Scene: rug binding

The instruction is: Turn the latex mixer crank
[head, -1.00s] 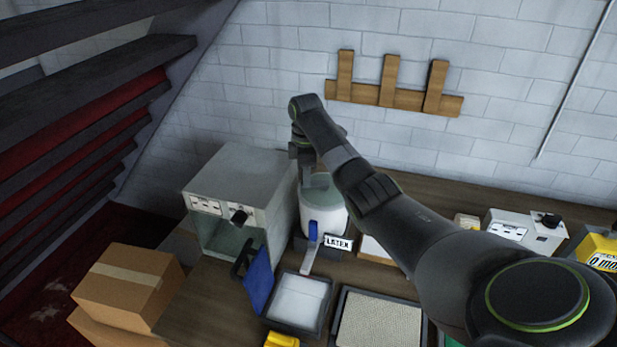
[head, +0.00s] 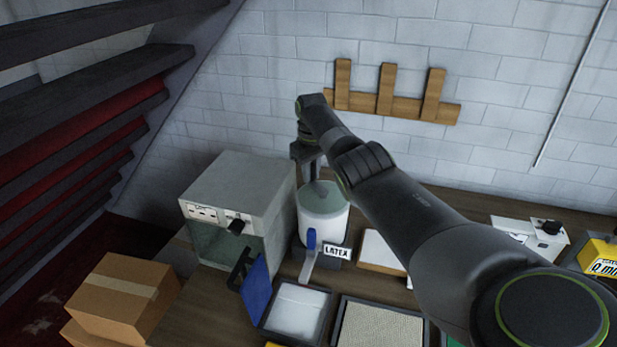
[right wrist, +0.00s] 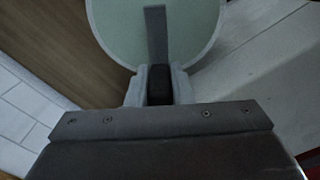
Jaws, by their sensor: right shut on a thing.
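The latex mixer (head: 324,220) is a white pot with a pale green lid, marked by a LATEX label (head: 337,251). It stands on the bench beside the grey box machine. In the right wrist view the round green lid (right wrist: 115,30) fills the top, with a grey crank bar (right wrist: 156,35) across it. My right gripper (right wrist: 158,88) is shut on the dark crank knob (right wrist: 159,90) above the lid. In the head view my right gripper (head: 309,172) is over the pot's back left, partly hidden by its arm. My left gripper is not in view.
A grey box machine (head: 245,190) with an open front and a blue panel (head: 257,288) stands left of the mixer. Trays (head: 384,325) lie in front. Cardboard boxes (head: 122,295) are at lower left. A white brick wall (head: 260,110) is close behind.

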